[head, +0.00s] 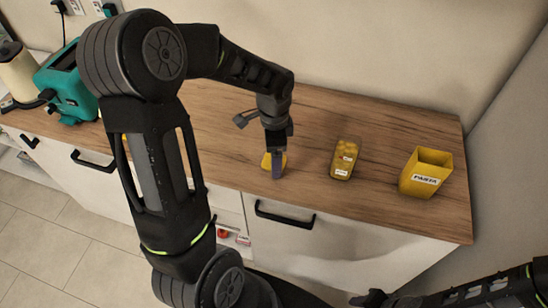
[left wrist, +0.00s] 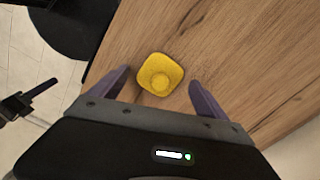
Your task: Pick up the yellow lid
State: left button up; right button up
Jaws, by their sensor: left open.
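The yellow lid (head: 266,161) lies on the wooden worktop near its front edge, partly hidden behind my left gripper (head: 277,168) in the head view. In the left wrist view the lid (left wrist: 160,73) is a rounded yellow square with a raised round middle. My left gripper (left wrist: 159,77) is open and points down, with one purple finger on each side of the lid in that view. Neither finger visibly touches it; the height gap is hard to judge. My right gripper (head: 374,298) is at the bottom of the head view, low in front of the cabinets, its jaws unclear.
A yellow-filled container with labels (head: 345,158) stands right of the lid. A yellow box labelled PASTA (head: 426,173) stands further right, near the wall. A teal toaster (head: 66,88) and a cream kettle (head: 18,70) are at the far left. The worktop (head: 310,188) around the lid is clear.

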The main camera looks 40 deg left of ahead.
pick_arm(q)
jog(key=shift+f, duration=0.35)
dwell(0.3)
jog(key=c, duration=1.5)
notch_tip(320, 180, up, 10)
jog(key=shift+r+b, duration=0.1)
jog(key=shift+b, duration=0.5)
jog(key=shift+c, duration=0.2)
